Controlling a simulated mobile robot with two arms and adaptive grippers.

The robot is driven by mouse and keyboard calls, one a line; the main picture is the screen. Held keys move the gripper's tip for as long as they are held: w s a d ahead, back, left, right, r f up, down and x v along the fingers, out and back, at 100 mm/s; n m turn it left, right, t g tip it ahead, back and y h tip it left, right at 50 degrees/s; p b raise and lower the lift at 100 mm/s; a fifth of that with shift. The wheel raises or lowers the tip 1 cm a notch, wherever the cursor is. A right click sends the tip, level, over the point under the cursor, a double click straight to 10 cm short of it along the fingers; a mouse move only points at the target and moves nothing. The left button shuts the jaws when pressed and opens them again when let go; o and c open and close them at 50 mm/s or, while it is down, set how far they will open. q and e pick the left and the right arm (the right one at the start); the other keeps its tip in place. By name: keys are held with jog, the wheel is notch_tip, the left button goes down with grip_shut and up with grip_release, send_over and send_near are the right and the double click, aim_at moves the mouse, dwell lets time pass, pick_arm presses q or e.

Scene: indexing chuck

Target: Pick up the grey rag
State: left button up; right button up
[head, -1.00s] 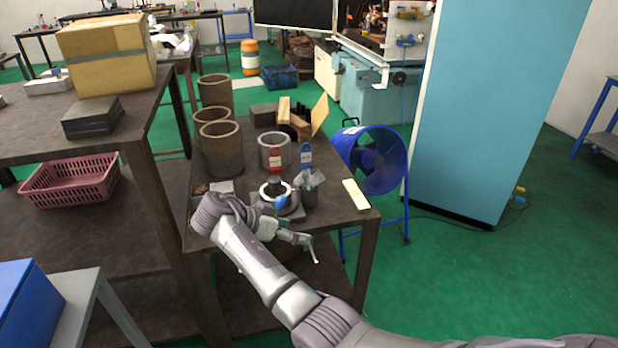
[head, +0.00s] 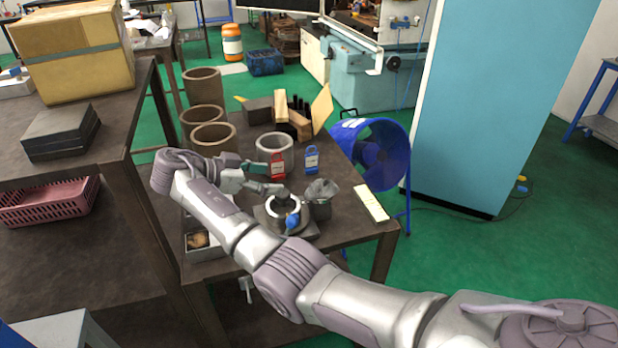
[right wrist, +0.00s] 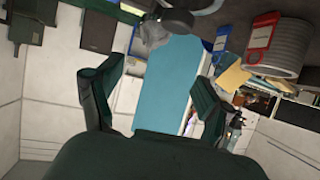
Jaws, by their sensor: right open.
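The grey rag (head: 322,189) is a crumpled bundle sticking out of the top of a dark cup (head: 320,210) on the workbench, right of the round chuck (head: 283,210). The rag also shows at the top of the right wrist view (right wrist: 154,34). My right gripper (head: 272,178) is open and empty, left of the rag and near the red padlock-shaped tag (head: 277,167). In the right wrist view, its two spread fingers (right wrist: 160,78) have nothing between them, and the rag lies beyond them. My left gripper is not in view.
A blue tag (head: 312,160) and a grey ring-shaped cylinder (head: 274,152) stand behind the chuck. Brown cylinders (head: 214,138) stand at the left. A pale yellow strip (head: 371,203) lies at the right edge. A blue fan (head: 383,155) stands beside the bench.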

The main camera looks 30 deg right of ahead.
aim_at(316, 183)
jog(key=p+x, duration=0.1)
jog(key=x, duration=0.6)
jog(key=shift+s+d, duration=0.2)
jog(key=shift+d, duration=0.25)
jog(key=shift+d+f, duration=0.15)
jog(key=shift+d, duration=0.2)
jog(key=d+p, duration=0.2)
jog(key=shift+s+d+f, duration=0.25)
jog(key=shift+s+f, duration=0.05)
jog(key=shift+s, duration=0.1)
jog(key=shift+p+x, duration=0.35)
jog(key=shift+x, duration=0.9)
jog(key=shift+f, duration=0.2)
jog(key=shift+c, duration=0.3)
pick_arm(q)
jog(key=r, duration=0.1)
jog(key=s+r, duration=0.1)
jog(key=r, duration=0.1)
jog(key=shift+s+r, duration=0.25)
pick_arm(e)
jog(key=shift+a, duration=0.1)
jog(key=c, duration=1.3)
